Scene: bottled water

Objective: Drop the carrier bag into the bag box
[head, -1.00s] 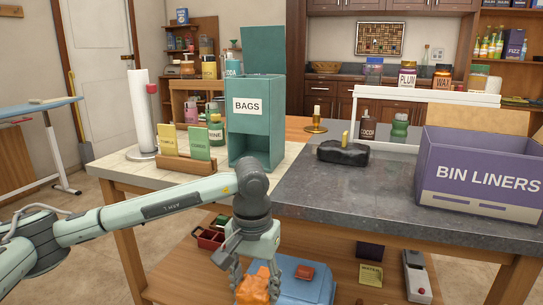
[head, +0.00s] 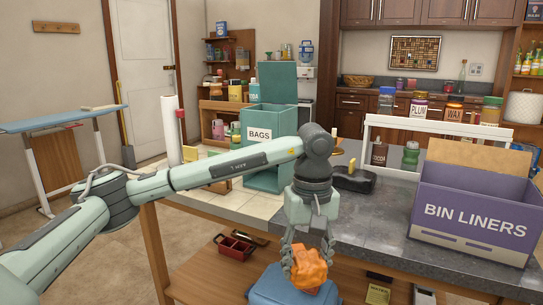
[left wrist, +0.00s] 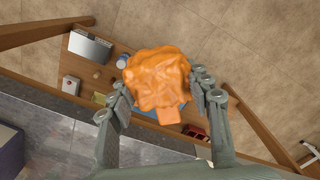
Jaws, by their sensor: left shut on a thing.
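The carrier bag is a crumpled orange bundle (head: 308,268); it also shows in the left wrist view (left wrist: 160,80). My left gripper (head: 306,250) is shut on it and holds it in front of the table's front edge, above the lower shelf. In the left wrist view the fingers (left wrist: 163,98) press on both sides of the bundle. The bag box is a teal box labelled BAGS (head: 258,134) with its lid raised. It stands on the table, behind and to the left of my left gripper, partly hidden by my left arm. My right gripper is out of view.
A purple BIN LINERS box (head: 474,215) stands on the right of the grey worktop (head: 375,225). A dark block (head: 355,180), bottles and a white rack (head: 440,127) are behind. A paper roll (head: 171,130) stands left of the bag box.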

